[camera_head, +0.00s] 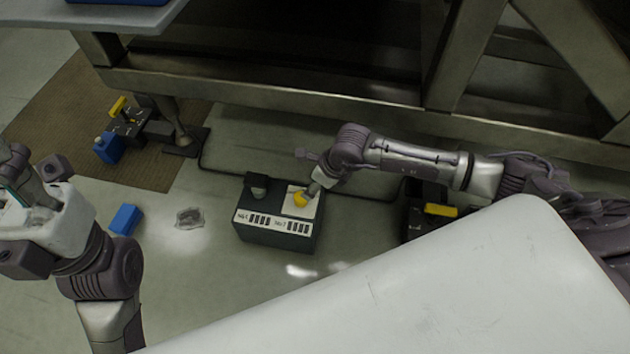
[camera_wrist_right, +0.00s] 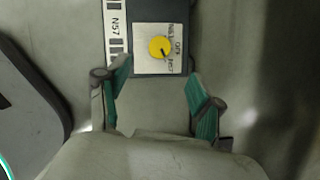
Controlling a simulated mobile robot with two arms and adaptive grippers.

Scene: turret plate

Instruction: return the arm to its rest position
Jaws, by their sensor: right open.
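My right arm reaches in from the right in the head view. Its gripper (camera_head: 312,182) is over the knob side of a dark control box (camera_head: 275,236) on the floor. In the right wrist view the right gripper (camera_wrist_right: 162,90) is open and empty, its teal-padded fingers wide apart. The box's yellow knob (camera_wrist_right: 160,47) shows beyond the fingertips on a white label; the knob also shows in the head view (camera_head: 300,199). My left gripper (camera_head: 22,195) is at the left edge, partly cut off, and its finger opening is unclear.
A blue block (camera_head: 126,219) and a clear crumpled-looking piece (camera_head: 189,218) lie on the floor left of the box. A metal frame (camera_head: 270,92) crosses behind. A brown mat (camera_head: 75,125) lies at the left. A large white surface (camera_head: 440,290) covers the lower right.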

